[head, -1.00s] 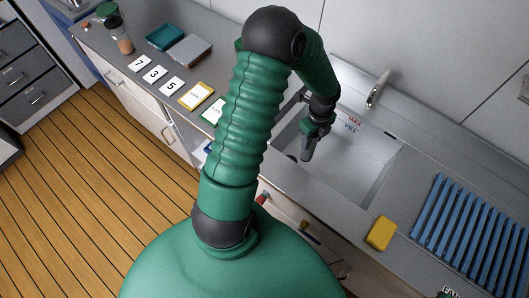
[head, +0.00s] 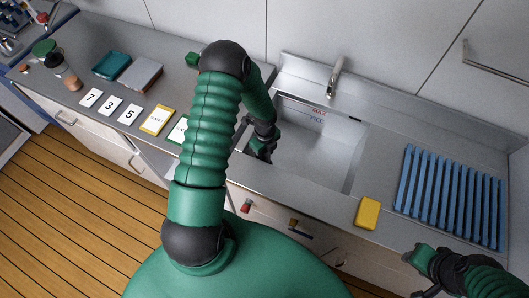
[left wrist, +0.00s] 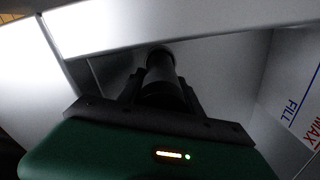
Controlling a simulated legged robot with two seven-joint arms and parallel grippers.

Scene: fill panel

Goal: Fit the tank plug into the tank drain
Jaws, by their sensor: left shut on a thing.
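My left gripper (head: 262,152) is low at the left end of the metal sink (head: 318,150). In the left wrist view the fingers of my left gripper (left wrist: 160,88) are shut on a dark, round-ended cylinder, which appears to be the tank plug (left wrist: 160,66). The plug cannot be made out in the head view. No drain opening can be made out; my left arm and gripper cover the near left part of the sink. My right gripper (head: 418,258) is over the counter's front edge at the lower right; its fingers are too small to read.
A yellow sponge (head: 368,212) and a blue slatted rack (head: 452,197) lie to the right. Number cards (head: 110,106) and a grey box (head: 142,74) are on the left counter.

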